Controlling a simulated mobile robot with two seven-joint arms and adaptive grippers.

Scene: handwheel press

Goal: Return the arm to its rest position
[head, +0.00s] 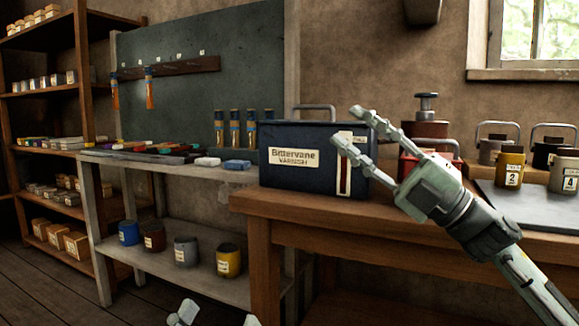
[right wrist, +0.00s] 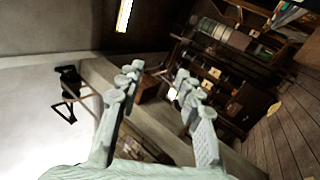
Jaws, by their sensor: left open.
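My right gripper (head: 346,126) reaches in from the lower right in the head view, raised above the workbench. Its two fingers are spread with nothing between them, in front of the right side of a dark blue tin labelled "Bittervane Varnish" (head: 278,142). I cannot tell whether it touches the tin. In the right wrist view the same gripper (right wrist: 157,84) shows parted, empty fingers. My left gripper (head: 216,314) shows only as two pale, separated fingertips at the bottom edge of the head view; the rest of that arm is out of frame.
The wooden workbench (head: 280,205) carries a red canister with a black top (head: 426,130), numbered pots (head: 509,170) and a grey slab (head: 535,207). A grey shelf (head: 178,174) with paint pots stands left. The floor at lower left is clear.

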